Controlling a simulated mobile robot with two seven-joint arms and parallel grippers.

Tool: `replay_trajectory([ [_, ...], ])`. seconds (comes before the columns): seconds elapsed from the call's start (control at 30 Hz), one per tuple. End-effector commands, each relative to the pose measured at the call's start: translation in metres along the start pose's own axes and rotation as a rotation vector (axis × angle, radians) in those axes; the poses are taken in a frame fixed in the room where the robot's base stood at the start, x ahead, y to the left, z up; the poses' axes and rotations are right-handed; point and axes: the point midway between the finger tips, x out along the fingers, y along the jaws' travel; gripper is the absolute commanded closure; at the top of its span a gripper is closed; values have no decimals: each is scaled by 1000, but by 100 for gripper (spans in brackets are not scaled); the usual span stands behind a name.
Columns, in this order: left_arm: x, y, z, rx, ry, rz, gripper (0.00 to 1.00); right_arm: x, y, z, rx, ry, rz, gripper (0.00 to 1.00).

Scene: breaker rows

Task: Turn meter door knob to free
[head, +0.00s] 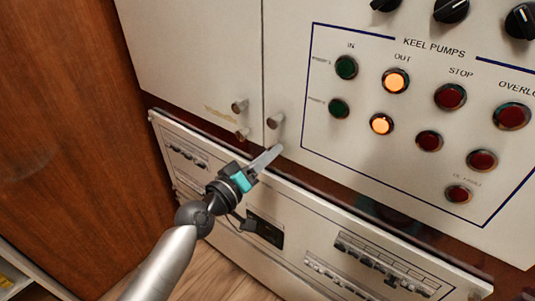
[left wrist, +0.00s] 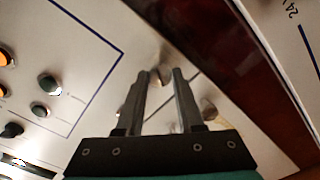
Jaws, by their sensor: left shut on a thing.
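Small round metal knobs sit along the seam between two cream cabinet doors. An upper knob (head: 239,105) and a lower knob (head: 242,134) are on the left door. Another knob (head: 275,121) is on the right door, just above my fingertips. My left gripper (head: 278,149), also in the left wrist view (left wrist: 164,74), is at the right door's bottom corner. Its fingers are shut on a door knob there, which they mostly hide. No label shows which door is the meter door, and the knob's turn angle cannot be read. My right gripper is not in view.
A panel marked KEEL PUMPS (head: 433,46) with lit orange, green and red buttons is to the right. Below the doors are a dark recess (head: 320,180) and a lower cream panel (head: 215,165) with switch rows. A wooden wall (head: 75,100) stands at left.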

Motion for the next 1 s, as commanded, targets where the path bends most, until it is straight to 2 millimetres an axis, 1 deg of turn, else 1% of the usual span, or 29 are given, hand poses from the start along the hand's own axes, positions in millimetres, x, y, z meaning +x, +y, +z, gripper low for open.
replay_trajectory([
  [0.2, 0, 1, -1, -203, 2, 0, 100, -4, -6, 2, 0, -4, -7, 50],
  [0.5, 0, 0, -1, -423, 2, 1, 100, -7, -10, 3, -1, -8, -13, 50],
  [0.7, 0, 0, -1, -512, 2, 0, 100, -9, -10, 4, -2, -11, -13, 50],
  [1.0, 0, 0, -1, -563, 3, 0, 100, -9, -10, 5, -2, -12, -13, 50],
])
